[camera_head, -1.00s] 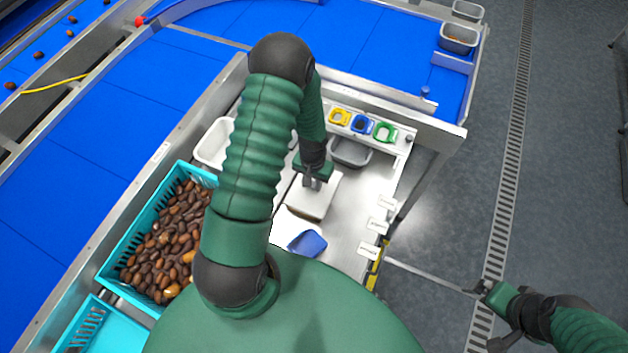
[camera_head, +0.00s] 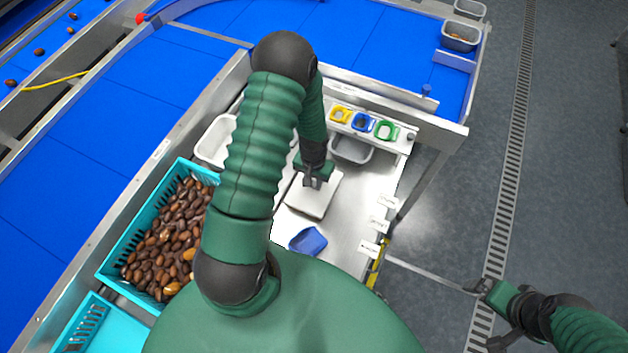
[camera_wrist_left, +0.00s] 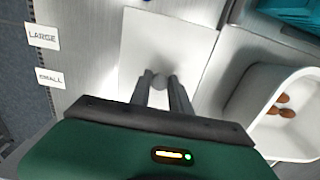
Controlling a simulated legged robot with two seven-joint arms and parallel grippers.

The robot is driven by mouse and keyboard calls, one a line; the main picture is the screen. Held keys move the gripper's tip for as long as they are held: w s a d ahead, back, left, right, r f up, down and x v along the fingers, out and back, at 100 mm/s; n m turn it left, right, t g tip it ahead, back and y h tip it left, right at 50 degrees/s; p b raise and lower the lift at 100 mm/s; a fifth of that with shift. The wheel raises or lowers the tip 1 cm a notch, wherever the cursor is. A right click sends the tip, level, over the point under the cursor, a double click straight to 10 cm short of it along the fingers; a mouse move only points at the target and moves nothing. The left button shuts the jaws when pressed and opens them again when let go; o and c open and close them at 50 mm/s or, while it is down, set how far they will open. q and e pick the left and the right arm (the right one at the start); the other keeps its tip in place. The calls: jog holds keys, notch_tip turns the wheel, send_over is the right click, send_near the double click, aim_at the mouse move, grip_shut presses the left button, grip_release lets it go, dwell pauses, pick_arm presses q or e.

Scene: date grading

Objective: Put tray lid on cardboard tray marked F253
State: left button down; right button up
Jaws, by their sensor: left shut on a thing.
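My left gripper (camera_head: 312,183) is shut on the small knob of a pale, flat, square tray lid (camera_head: 318,203). In the left wrist view the two fingers (camera_wrist_left: 160,84) are closed around the knob, and the lid (camera_wrist_left: 165,40) spreads out beyond them. The lid is over the steel table, left of the label cards. I cannot tell whether a cardboard tray is under it, and no F253 marking is readable. My right gripper (camera_head: 486,290) is low at the right, away from the table; its jaw state is unclear.
A blue scoop (camera_head: 308,241) lies just in front of the lid. A teal crate of dates (camera_head: 118,262) is at the left. A white tub (camera_wrist_left: 303,85) holds a few dates. A grey tub (camera_head: 351,149) and coloured holders (camera_head: 362,122) are behind. Label cards (camera_head: 380,226) line the right edge.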

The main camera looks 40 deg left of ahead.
pick_arm(q)
jog(key=shift+f+b, duration=0.45)
jog(key=shift+f, duration=0.25)
dwell(1.0)
jog(key=c, duration=1.1)
grip_release()
jog(key=o, duration=0.4)
notch_tip(320, 180, up, 7)
jog(key=p, duration=0.6)
jog(key=shift+r, duration=0.1)
